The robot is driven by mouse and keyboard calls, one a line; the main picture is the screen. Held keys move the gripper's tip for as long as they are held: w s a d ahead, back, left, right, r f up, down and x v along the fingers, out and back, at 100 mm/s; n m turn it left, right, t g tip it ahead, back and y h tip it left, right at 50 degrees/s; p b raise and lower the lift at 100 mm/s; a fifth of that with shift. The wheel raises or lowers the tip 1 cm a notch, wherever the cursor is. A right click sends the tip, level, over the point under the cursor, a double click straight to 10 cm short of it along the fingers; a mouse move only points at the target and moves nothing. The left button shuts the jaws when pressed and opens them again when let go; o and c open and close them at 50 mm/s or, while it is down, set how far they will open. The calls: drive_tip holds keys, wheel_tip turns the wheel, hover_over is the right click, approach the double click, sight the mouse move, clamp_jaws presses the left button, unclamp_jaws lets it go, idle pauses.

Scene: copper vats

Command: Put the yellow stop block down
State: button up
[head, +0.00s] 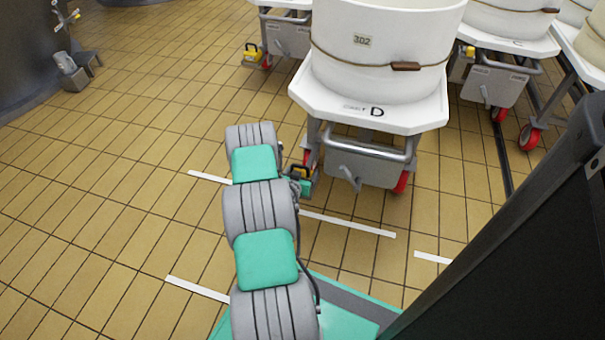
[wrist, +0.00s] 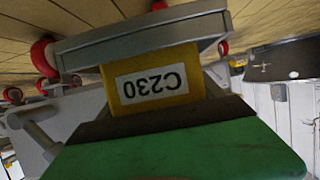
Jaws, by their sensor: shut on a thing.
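The yellow stop block (head: 300,170) shows small in the head view, at the front left of the trolley marked D, partly hidden by my arm and gripper. My gripper (head: 307,184) is shut on it, low beside that trolley's left leg. In the wrist view the block (wrist: 155,88) is close, with a white label reading C230 upside down. Its lower edge there meets the dark pad on my green gripper part. I cannot tell whether the block touches the floor.
Trolley D (head: 410,113) carries a white vat (head: 385,50) and has red wheels and a front bar. Other trolleys (head: 525,46) stand behind. White lines (head: 348,223) mark the tiled floor, which is open at left. A dark panel (head: 520,230) fills the right.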

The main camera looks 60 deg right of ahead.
drive_tip(key=o, duration=2)
drive_tip(key=shift+f, duration=0.1)
